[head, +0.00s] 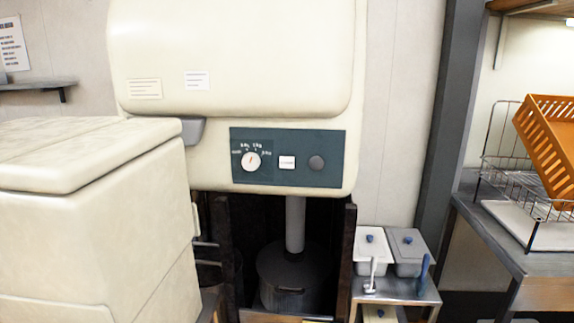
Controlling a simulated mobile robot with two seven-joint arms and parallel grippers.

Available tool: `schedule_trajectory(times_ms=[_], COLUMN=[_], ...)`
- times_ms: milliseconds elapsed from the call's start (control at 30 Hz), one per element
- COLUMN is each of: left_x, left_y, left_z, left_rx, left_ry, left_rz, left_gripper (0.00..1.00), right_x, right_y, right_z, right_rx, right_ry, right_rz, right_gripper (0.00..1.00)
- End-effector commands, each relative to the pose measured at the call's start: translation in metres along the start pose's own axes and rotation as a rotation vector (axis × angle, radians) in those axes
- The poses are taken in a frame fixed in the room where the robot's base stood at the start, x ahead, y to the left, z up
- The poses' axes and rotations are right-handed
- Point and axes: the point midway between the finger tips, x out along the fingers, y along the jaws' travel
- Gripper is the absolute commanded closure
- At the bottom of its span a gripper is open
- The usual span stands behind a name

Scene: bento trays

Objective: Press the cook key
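A dark teal control panel (300,178) is set in the lower front of a large cream machine (230,60). On the panel are a white dial (251,162) with markings around it, a square white key (287,162) with small lettering I cannot read, and a round dark button or lamp (316,162). The white key looks like the only labelled key, but I cannot confirm that it is the cook key. Neither of my grippers is in view, and nothing touches the panel.
A cream cabinet (90,220) fills the left front. Below the machine, a pipe (296,225) drops to a dark pot (290,280) in an open recess. A small metal stand (395,290) holds two lidded containers. An orange crate (545,140) sits at right. The panel front looks unobstructed.

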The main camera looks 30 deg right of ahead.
Motion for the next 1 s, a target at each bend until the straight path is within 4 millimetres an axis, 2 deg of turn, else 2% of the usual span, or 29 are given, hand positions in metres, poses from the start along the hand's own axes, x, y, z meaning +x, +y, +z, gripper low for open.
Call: schedule_trajectory(times_ms=[67,467,1000], left_x=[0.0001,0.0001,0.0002], left_y=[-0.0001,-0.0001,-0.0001], left_z=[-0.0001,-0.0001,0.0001], left_rx=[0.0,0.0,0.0], left_ry=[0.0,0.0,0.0], left_rz=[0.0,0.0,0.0], left_gripper=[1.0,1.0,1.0], right_x=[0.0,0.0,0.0], right_y=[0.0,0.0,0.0], right_z=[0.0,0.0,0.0], right_rx=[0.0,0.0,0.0], right_ry=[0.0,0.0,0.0], right_rz=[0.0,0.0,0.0], right_gripper=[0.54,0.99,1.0])
